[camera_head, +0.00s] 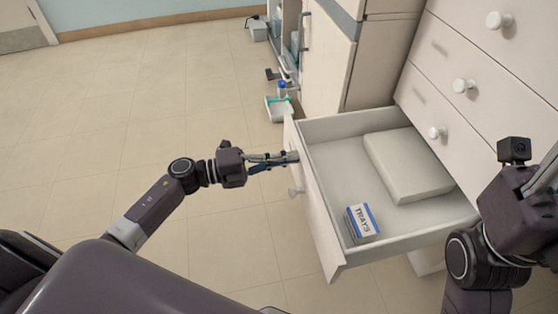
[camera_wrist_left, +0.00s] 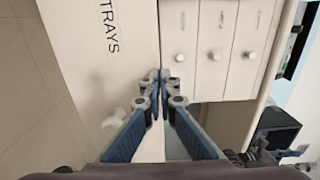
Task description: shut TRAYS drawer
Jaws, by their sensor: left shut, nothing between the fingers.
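The TRAYS drawer (camera_head: 318,205) is pulled far out of the cabinet. Its white front faces left and bears a round knob (camera_head: 296,191). In the left wrist view the front (camera_wrist_left: 85,70) reads TRAYS, with the knob (camera_wrist_left: 115,122) below. My left gripper (camera_head: 292,157) is shut and empty, its fingertips at the upper part of the drawer front, beside the knob and not around it. In the left wrist view its fingertips (camera_wrist_left: 161,76) overlap the front's edge; I cannot tell whether they touch. My right gripper (camera_head: 540,180) is at the right edge, its fingertips cut off.
A white tray with a blue-capped bottle (camera_head: 281,91) stands beyond. The floor at left is clear.

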